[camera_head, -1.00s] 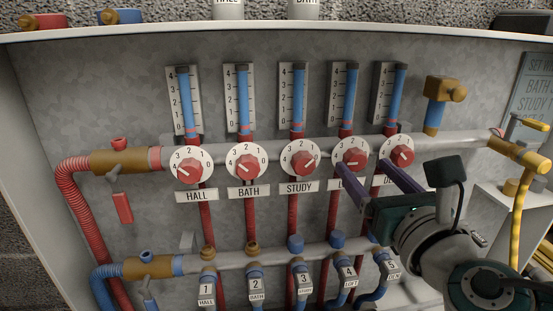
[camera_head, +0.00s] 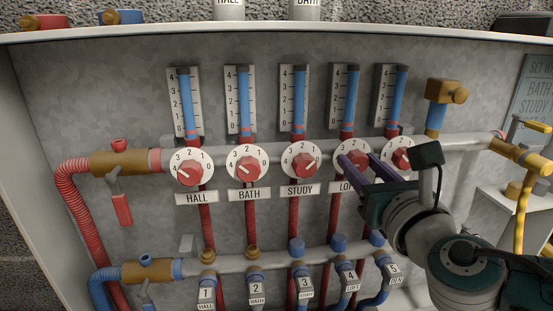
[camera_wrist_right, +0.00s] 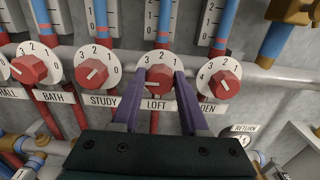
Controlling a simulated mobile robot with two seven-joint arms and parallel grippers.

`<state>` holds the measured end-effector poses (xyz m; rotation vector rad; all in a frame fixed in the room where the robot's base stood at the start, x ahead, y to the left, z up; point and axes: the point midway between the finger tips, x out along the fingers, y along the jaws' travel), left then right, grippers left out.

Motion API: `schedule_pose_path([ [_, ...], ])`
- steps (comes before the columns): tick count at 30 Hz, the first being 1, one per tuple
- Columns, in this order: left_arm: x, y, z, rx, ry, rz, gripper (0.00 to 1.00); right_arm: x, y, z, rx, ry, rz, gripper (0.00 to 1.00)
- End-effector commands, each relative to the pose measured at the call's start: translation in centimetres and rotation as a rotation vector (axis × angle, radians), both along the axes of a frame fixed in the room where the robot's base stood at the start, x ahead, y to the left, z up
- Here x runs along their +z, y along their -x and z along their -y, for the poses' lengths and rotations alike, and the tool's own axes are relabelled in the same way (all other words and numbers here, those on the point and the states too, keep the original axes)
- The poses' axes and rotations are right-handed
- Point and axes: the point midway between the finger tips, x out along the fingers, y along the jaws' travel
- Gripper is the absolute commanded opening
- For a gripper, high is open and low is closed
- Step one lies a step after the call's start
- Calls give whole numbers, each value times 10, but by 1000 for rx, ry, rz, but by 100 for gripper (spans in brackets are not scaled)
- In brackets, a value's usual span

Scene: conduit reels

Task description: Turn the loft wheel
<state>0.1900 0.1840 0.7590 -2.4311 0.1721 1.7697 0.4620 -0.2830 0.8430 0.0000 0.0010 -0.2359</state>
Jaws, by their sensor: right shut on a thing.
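The loft wheel (camera_head: 352,158) is a red knob on a white numbered dial, fourth in the row in the head view. It also shows in the wrist view (camera_wrist_right: 159,78) above the LOFT label (camera_wrist_right: 153,105). My right gripper (camera_head: 359,158) is shut on it, with one purple finger on each side. In the wrist view the fingers (camera_wrist_right: 160,76) flank the red knob, and its white mark points left. The fingers cover parts of the dial and of the label. My left gripper is not in view.
The study wheel (camera_head: 301,165) is close on the left and the rightmost wheel (camera_head: 401,157) close on the right. Upright gauges (camera_head: 343,95) stand above the row. A grey pipe (camera_head: 275,261) with numbered valves runs below. A yellow-handled valve (camera_head: 520,150) is at the right.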

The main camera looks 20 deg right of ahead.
Motion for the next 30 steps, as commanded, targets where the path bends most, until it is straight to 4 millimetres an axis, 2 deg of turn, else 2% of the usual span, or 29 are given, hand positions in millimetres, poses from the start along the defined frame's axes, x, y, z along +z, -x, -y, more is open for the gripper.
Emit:
schedule_pose_path([
  [1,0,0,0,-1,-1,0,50,0,0,0,0,0,0,18],
  [6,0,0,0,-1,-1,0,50,0,0,0,0,0,0,0],
  [20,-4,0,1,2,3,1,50,-1,0,0,0,-61,15,0],
  [30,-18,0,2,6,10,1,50,-3,1,1,0,-309,75,0],
])
